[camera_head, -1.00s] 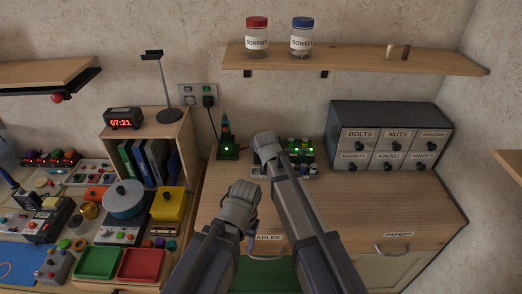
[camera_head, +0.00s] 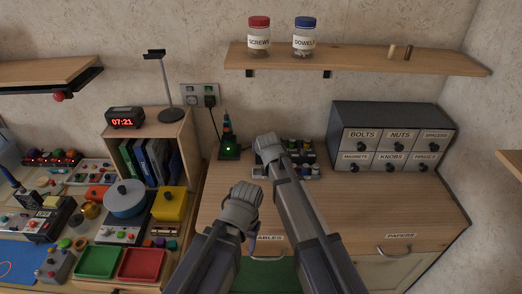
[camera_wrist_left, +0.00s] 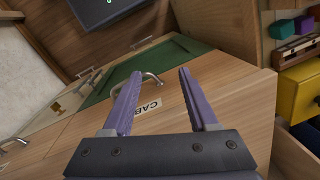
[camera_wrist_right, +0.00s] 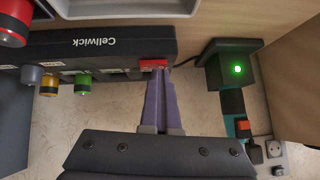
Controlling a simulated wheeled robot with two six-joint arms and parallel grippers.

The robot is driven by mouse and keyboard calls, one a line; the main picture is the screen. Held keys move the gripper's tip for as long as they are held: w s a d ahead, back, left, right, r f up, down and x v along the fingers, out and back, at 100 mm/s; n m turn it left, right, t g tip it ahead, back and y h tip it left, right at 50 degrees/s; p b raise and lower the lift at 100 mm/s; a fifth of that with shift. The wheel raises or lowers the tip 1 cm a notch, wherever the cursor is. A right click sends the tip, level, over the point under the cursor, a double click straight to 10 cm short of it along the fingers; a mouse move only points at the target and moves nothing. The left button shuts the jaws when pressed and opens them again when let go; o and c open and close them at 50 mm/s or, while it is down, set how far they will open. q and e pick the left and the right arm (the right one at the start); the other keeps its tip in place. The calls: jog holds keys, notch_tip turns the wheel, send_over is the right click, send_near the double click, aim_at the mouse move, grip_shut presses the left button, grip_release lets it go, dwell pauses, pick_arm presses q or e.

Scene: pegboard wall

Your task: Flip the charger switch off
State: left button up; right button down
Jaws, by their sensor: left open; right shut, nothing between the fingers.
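The black battery charger (camera_head: 303,169) stands on the cabinet top at the wall, partly hidden by my right arm. Its lights look dark in the head view. In the right wrist view the charger (camera_wrist_right: 112,48), marked "Cellwick", has a red switch (camera_wrist_right: 153,64) at one end. My right gripper (camera_wrist_right: 160,72) is shut and empty, its tips at the red switch, touching or nearly so. It also shows in the head view (camera_head: 266,146). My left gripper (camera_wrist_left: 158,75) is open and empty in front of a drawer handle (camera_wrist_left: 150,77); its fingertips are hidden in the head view.
A black device (camera_head: 229,149) with a green light stands left of the charger; it also shows in the right wrist view (camera_wrist_right: 237,69). A labelled drawer unit (camera_head: 390,137) stands right. A shelf (camera_head: 350,58) with jars hangs above. The cabinet top's right part is clear.

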jog(key=shift+s+d, duration=0.1)
jog(key=shift+d, duration=0.75)
jog(key=shift+r, duration=0.1)
jog(key=shift+r+p, duration=0.6)
jog(key=shift+p, duration=0.25)
jog(key=r+p, duration=0.3)
jog(key=shift+d+r, duration=0.15)
jog(key=shift+d, duration=0.1)
jog(key=a+p+v, duration=0.1)
jog(key=p+v, duration=0.5)
jog(key=v, duration=0.3)
jog(key=shift+s+d, duration=0.25)
jog(key=shift+d, duration=0.25)
